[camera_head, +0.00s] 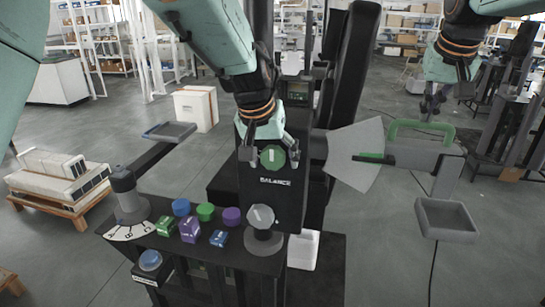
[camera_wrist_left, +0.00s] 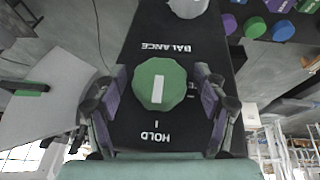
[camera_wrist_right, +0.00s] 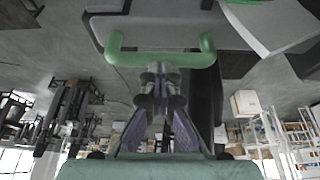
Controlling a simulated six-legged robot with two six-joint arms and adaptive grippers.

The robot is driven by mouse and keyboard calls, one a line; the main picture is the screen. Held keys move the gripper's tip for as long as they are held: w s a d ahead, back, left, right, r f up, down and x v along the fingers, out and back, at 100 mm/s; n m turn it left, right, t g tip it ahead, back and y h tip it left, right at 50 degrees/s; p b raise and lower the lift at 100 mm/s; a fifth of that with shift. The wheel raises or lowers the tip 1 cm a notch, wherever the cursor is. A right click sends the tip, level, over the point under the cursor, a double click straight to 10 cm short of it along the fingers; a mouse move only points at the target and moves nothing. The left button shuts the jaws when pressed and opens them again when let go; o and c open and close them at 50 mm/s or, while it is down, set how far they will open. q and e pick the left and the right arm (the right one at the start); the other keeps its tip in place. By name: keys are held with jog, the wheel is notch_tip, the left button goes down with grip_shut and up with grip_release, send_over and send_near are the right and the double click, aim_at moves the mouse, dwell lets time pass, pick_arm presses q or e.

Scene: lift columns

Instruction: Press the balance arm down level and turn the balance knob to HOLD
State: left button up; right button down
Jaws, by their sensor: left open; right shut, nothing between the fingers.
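The green balance knob (camera_head: 272,156) with a white stripe sits on the black panel; it also shows in the left wrist view (camera_wrist_left: 160,84). There its stripe lines up with the tick at the HOLD label (camera_wrist_left: 155,137). My left gripper (camera_head: 271,150) is open, its fingers on either side of the knob. The grey balance arm (camera_head: 425,155) extends right, looking slightly tilted, with its tip near the green band on the white scale (camera_head: 348,150). My right gripper (camera_head: 432,106) is shut and empty just above the arm's green handle (camera_head: 420,125); contact cannot be told.
A grey tray (camera_head: 445,222) hangs below the balance arm's right end. A console (camera_head: 195,245) at lower left carries coloured blocks and discs, a grey lever (camera_head: 130,195) and a grey round knob (camera_head: 262,218). Pallet boxes (camera_head: 60,175) lie far left. Floor at lower right is clear.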

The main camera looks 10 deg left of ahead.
pick_arm(q)
jog(key=v, duration=0.7)
jog(key=shift+s+r, duration=0.2)
jog(key=shift+r, duration=0.05)
pick_arm(e)
jog(key=shift+f, duration=0.1)
pick_arm(q)
jog(key=shift+r, duration=0.1)
pick_arm(e)
jog(key=shift+w+r+p, duration=0.15)
jog(key=shift+r+p, duration=0.6)
jog(key=shift+p, duration=0.15)
jog(key=shift+r+p, duration=0.7)
jog(key=shift+r, duration=0.05)
pick_arm(q)
notch_tip(320, 180, up, 4)
jog(key=p, duration=0.1)
send_over(270, 150)
jog(key=s, duration=0.2)
pick_arm(e)
jog(key=shift+r, duration=0.8)
jog(key=shift+r+p, duration=0.55)
jog(key=shift+p, duration=0.1)
pick_arm(q)
jog(key=shift+a+r, duration=0.2)
jog(key=shift+r, duration=0.25)
pick_arm(e)
notch_tip(270, 150, up, 2)
jog(key=shift+r, duration=0.25)
